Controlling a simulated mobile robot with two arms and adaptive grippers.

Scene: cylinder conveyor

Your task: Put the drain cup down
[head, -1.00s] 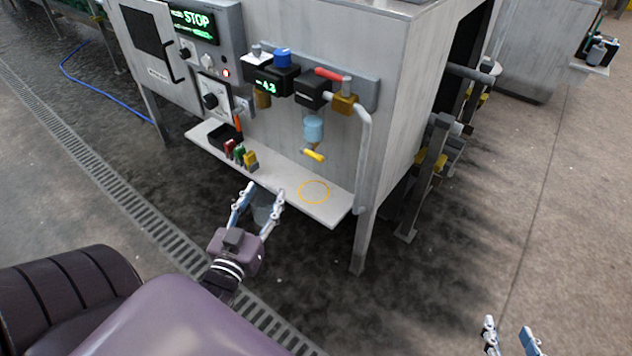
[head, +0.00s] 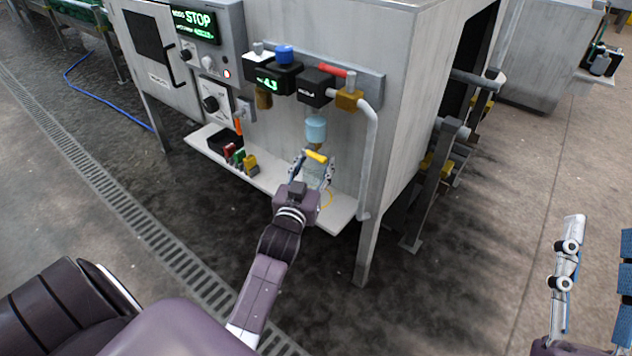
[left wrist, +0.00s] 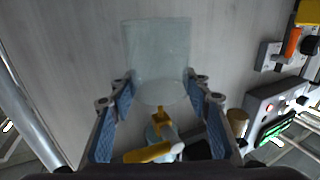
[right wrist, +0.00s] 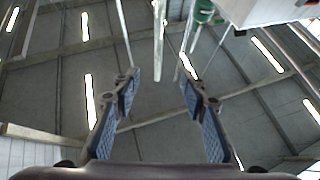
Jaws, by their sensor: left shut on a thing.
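My left gripper (head: 317,168) is shut on the clear drain cup (left wrist: 157,50), which shows between its finger pads in the left wrist view. In the head view the cup is mostly hidden by the gripper. They are over the right part of the white shelf (head: 342,212), just below the yellow drain valve (head: 317,157) of the blue filter bowl (head: 316,128). The yellow ring (head: 328,199) on the shelf is partly covered by my gripper. I cannot tell whether the cup touches the shelf. My right gripper (head: 596,265) is open and empty, away from the machine.
Red, green and yellow blocks (head: 239,157) and a black tray (head: 224,139) are on the shelf's left part. A grey pipe (head: 368,150) runs down by the shelf's right end. Floor to the right is open.

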